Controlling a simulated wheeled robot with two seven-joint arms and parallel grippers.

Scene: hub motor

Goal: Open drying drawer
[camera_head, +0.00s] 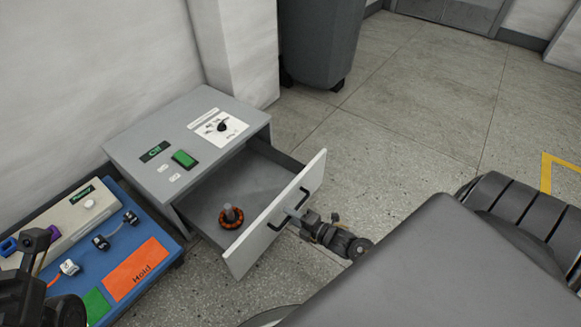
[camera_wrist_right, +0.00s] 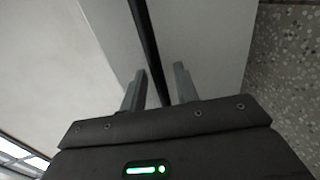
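The drying drawer (camera_head: 276,213) is pulled out of a grey cabinet (camera_head: 190,140), with its white front standing well away from the body. An orange-and-black ring-shaped part with a grey shaft (camera_head: 232,215) sits inside it. My right gripper (camera_head: 292,214) is at the dark bar handle (camera_head: 268,219) on the drawer front. In the right wrist view, the fingers (camera_wrist_right: 158,82) stand apart on either side of the handle (camera_wrist_right: 147,40), with a gap visible beside the bar. My left gripper (camera_head: 38,245) is partly in view at the lower left; its finger opening is unclear.
A blue workbench with an orange mat (camera_head: 138,268) and small parts stands left of the cabinet. A dark grey bin (camera_head: 320,40) stands behind. The cabinet top has a green switch (camera_head: 184,159) and a dial (camera_head: 222,127). Speckled floor to the right is clear.

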